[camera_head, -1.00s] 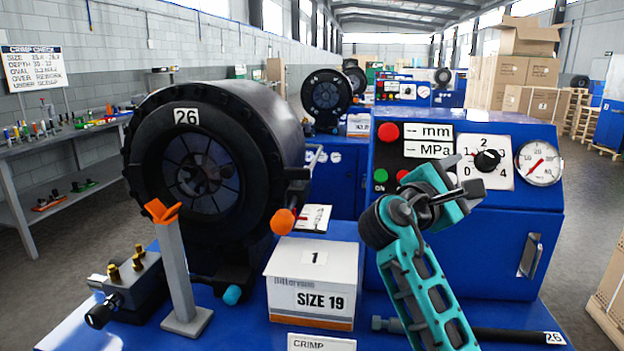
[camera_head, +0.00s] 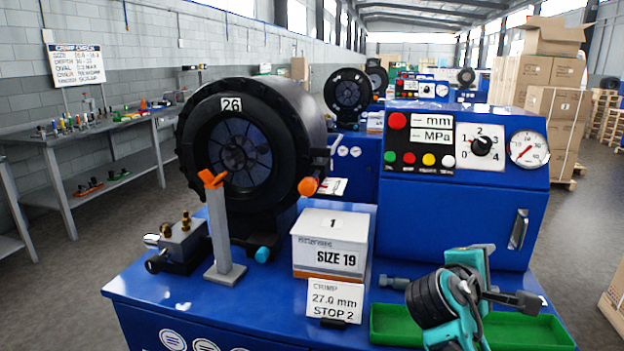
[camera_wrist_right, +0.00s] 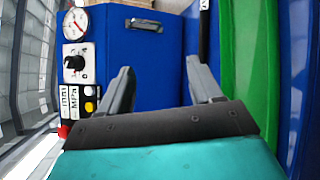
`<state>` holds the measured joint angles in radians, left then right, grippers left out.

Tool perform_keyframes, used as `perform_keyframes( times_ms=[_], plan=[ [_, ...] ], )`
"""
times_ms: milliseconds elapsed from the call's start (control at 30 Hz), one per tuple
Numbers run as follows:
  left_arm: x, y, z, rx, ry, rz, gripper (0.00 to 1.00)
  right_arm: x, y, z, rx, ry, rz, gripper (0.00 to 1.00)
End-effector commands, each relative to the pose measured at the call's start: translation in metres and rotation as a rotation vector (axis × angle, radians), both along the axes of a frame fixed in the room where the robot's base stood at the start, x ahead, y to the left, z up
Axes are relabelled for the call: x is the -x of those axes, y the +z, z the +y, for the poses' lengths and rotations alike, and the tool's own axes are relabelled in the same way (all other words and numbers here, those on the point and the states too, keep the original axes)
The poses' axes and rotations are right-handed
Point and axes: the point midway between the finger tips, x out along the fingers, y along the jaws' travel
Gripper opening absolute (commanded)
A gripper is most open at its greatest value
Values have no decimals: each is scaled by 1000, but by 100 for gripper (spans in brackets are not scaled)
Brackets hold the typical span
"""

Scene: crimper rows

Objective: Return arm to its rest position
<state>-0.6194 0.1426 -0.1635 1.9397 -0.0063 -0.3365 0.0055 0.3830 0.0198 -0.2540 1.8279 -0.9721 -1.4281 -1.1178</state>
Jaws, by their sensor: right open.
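My right gripper (camera_head: 512,284) is at the lower right of the head view, in front of the blue control cabinet and above the green tray (camera_head: 395,325). Its teal and dark parts hide some of the tray. In the right wrist view its two grey fingers (camera_wrist_right: 165,88) stand apart with nothing between them. My left gripper is not in view.
The black crimper head (camera_head: 250,150) marked 26 stands left of the control cabinet (camera_head: 460,215). The SIZE 19 box (camera_head: 330,245), crimp card (camera_head: 334,300) and grey post (camera_head: 220,230) stand on the blue bench. A hose fitting (camera_head: 396,282) lies behind the tray.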

Motion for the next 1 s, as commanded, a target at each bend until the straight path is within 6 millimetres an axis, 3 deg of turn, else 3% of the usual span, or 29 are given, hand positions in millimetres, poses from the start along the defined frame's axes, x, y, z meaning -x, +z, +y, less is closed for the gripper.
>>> perform_keyframes(
  times_ms=[33,200,333,500,800,1000],
  plan=[
    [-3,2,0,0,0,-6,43,16,-28,1,-97,0,1,64],
    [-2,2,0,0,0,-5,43,80,-112,13,-494,-54,-16,64],
    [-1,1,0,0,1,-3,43,141,-158,29,-793,-154,-11,64],
    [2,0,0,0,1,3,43,211,-189,52,-1091,-317,12,64],
    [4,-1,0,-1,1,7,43,306,-197,86,-1420,-603,78,64],
    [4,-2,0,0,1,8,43,273,-224,92,-1477,-491,-18,64]
  ],
)
